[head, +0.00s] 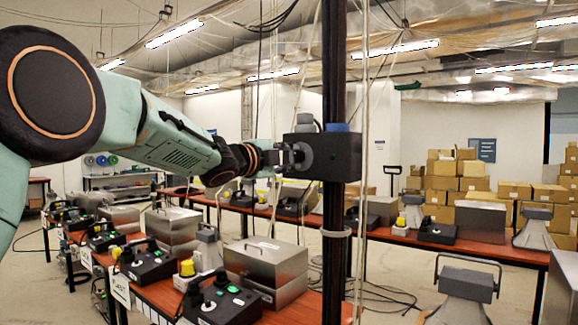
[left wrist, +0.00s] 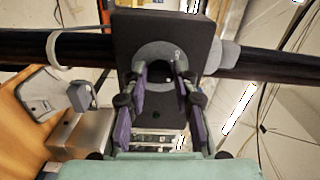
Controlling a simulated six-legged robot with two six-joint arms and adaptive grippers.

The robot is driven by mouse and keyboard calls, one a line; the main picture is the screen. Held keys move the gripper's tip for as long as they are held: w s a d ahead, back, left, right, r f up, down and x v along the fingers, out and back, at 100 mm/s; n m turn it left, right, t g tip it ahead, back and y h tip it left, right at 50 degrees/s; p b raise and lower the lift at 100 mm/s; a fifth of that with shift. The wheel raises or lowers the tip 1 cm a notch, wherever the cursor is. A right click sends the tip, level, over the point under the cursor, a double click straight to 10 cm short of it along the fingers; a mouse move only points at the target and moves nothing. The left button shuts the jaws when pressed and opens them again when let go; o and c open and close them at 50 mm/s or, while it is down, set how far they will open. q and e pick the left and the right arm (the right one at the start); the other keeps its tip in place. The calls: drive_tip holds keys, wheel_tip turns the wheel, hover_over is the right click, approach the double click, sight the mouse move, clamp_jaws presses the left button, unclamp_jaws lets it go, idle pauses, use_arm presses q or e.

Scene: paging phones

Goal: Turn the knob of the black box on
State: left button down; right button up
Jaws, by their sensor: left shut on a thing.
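The black box (head: 338,158) is fixed to a dark vertical post at the middle of the head view, with a blue cap and a grey part on top. Its grey round knob (head: 303,156) is on the face towards my left arm. My left gripper (head: 290,158) reaches in from the left and is shut on this knob. In the left wrist view the box (left wrist: 135,35) fills the top middle. The knob (left wrist: 158,52) shows there between the fingertips of my gripper (left wrist: 161,72), partly hidden by them. My right gripper is in neither view.
The dark post (head: 334,255) stands upright behind the box, with thin cables hanging nearby. Below are tables with phone units (head: 145,262) and metal boxes (head: 265,262). Cardboard boxes (head: 440,190) are stacked at the back right.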

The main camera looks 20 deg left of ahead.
use_arm(q)
drive_tip(key=m+b, duration=0.2)
drive_tip(key=m, duration=0.3)
drive_tip(key=shift+r+m+b, duration=0.1)
drive_tip(key=shift+m+b, duration=0.2)
drive_tip(key=shift+b, duration=0.05)
drive_tip(key=shift+d+r+m+b, duration=0.1)
drive_tip(key=shift+m+b, duration=0.9)
drive_tip(key=shift+m, duration=1.1)
drive_tip(key=c, duration=1)
unclamp_jaws()
drive_tip(key=shift+c, duration=0.2)
drive_tip(key=shift+s, duration=0.1)
drive_tip(key=shift+s+a+r, duration=0.1)
drive_tip(key=shift+s+a, duration=0.15)
drive_tip(key=shift+s, duration=0.25)
drive_tip(key=v, duration=1)
drive_tip(key=shift+s, duration=0.35)
